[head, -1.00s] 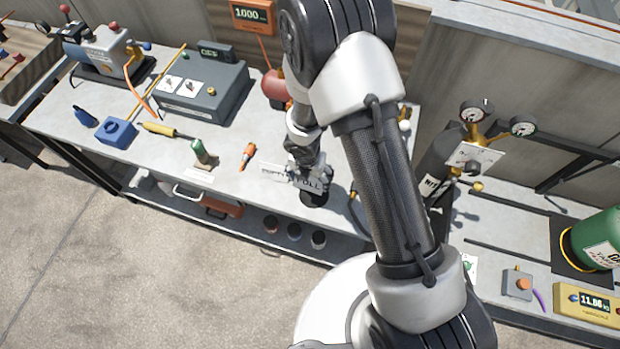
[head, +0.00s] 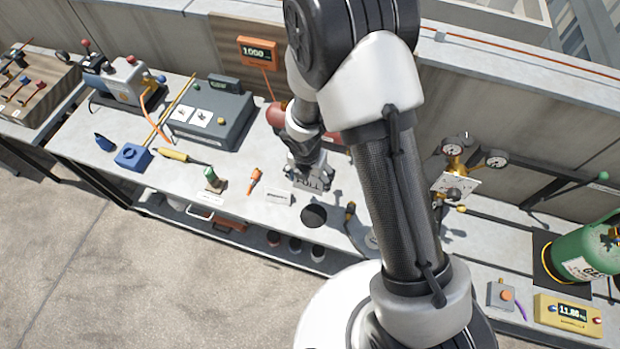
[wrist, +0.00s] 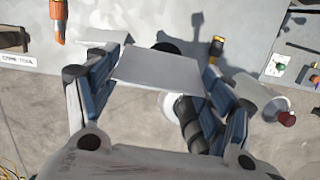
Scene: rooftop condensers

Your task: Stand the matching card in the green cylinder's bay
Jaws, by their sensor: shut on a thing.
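My gripper (head: 308,172) is shut on a grey card (head: 309,184) lettered FULL, held above the bench near its front edge. In the wrist view the same card (wrist: 158,69) spans between the fingers, its lettering not showing. A second pale card (head: 279,197) stays on the bench, left of my gripper; its lettering is too small to read now. The green cylinder (head: 582,252) is at the far right, cut by the picture edge, with a white label. It is at a dark bay mat (head: 541,262) on the right-hand bench.
A black disc (head: 314,215) lies on the bench below my gripper. A gauge manifold (head: 455,186) stands beyond my arm. A yellow scale display (head: 568,316) and a grey box with an orange button (head: 501,295) are at the right bench's front. The floor in front is clear.

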